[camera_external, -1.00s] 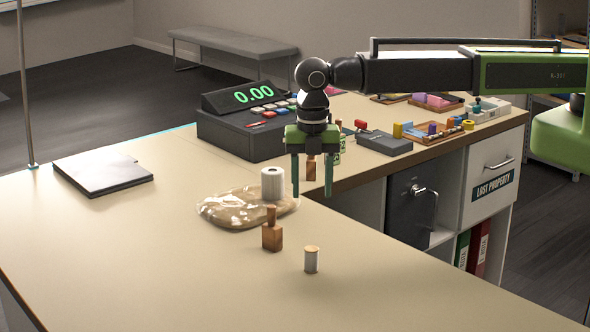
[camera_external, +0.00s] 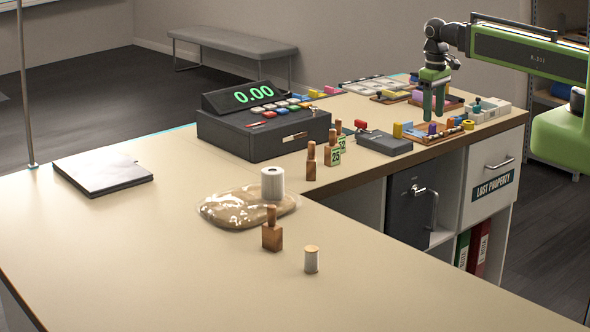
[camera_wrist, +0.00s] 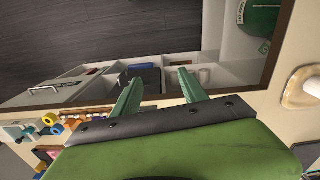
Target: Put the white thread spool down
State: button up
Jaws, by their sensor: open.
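My gripper (camera_external: 433,116) is raised over the right part of the counter, near the trays, far from the spool. In the wrist view its two green fingers (camera_wrist: 158,80) are spread apart with nothing between them. I cannot make out the spool in the wrist view.
A clear bag of brown stuff (camera_external: 228,210) lies behind the spool, with a white roll (camera_external: 272,183) at its edge. Wooden stamps (camera_external: 272,237) stand nearby. A cash register (camera_external: 262,132) and small trays (camera_external: 440,134) fill the back. The front left is clear.

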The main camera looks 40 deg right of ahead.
jog(key=d, duration=0.1)
jog(key=s+d+m, duration=0.1)
jog(key=shift+d, duration=0.3)
jog(key=shift+o, duration=0.4)
